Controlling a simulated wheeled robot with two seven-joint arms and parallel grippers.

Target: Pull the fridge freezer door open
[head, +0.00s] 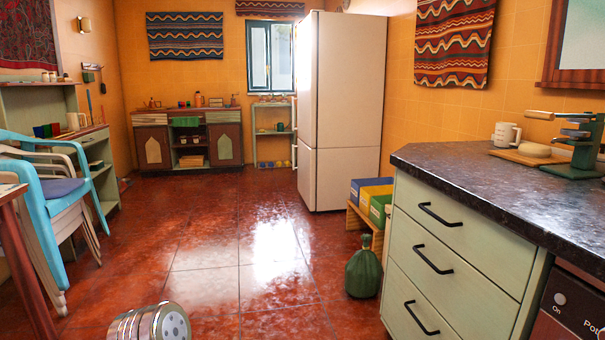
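A tall white fridge freezer (349,80) stands against the right wall, beyond the counter. A seam a little below mid-height divides it into a taller upper section and a shorter lower section (347,180). Its narrow left face (306,110) is seen at a steep angle, with thin pale handles (294,120) along its far left edge. Both sections look shut, with no gap visible. Neither of my grippers is in the head view.
A dark-topped counter with drawers (452,262) fills the right. A green bottle (363,273) and a low shelf with coloured boxes (372,192) stand between it and the fridge. Stacked chairs (60,190) stand left. A lettered silvery cylinder (150,323) is at the bottom. Middle floor (240,235) is clear.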

